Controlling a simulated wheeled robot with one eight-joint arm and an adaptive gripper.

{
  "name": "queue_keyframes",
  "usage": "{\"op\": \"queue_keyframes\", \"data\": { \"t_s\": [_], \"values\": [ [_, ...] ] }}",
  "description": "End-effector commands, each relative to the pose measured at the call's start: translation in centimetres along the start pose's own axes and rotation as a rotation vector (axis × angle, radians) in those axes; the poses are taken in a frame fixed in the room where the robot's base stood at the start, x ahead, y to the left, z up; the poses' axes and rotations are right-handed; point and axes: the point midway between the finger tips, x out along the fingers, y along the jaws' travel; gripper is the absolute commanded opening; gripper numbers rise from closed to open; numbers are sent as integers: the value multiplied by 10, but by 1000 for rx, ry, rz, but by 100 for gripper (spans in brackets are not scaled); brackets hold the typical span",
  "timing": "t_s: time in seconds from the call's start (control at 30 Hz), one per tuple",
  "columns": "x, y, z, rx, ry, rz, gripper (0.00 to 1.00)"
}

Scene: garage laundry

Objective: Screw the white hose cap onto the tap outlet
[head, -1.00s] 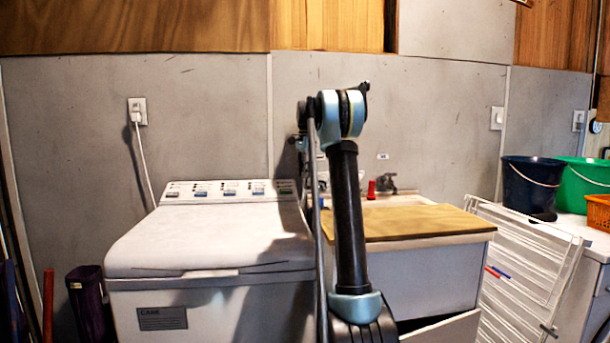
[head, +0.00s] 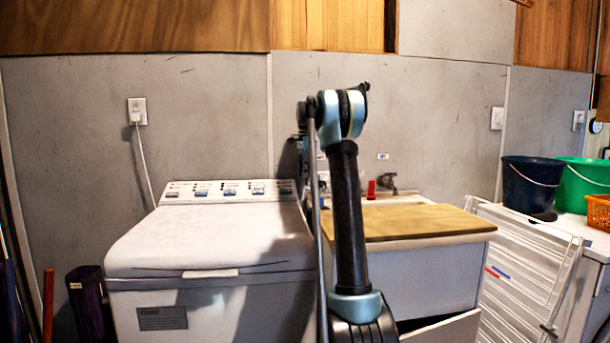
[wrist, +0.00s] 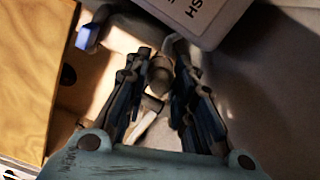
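In the wrist view, a dull grey-brown rounded piece (wrist: 160,76) lies between the fingertips of my gripper (wrist: 160,60), close to both fingers. A curved grey neck leads up from it, like a tap spout. I cannot tell whether this piece is the cap, the tap outlet or both joined. The fingers are apart around it; whether they press on it is unclear. No plainly white cap can be made out. In the head view, a grey tap (head: 388,182) stands at the wall behind the sink, while my arm hides the gripper.
A blue-ended fitting (wrist: 88,36) is at upper left in the wrist view. A white lettered box (wrist: 205,15) is close above the fingers. A wooden board (head: 425,222) covers part of the sink cabinet. A washing machine (head: 210,240) stands left; a red object (head: 371,190) is near the tap.

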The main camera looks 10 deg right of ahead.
Motion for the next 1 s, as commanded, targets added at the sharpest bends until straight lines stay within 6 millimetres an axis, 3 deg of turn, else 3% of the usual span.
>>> {"op": "queue_keyframes", "data": {
  "t_s": [0.1,0.53,1.0],
  "values": [
    [0,0,0,-3,0,0,46],
    [-7,0,0,-3,0,1,46],
    [-82,-1,0,-3,0,1,46]
  ]
}}
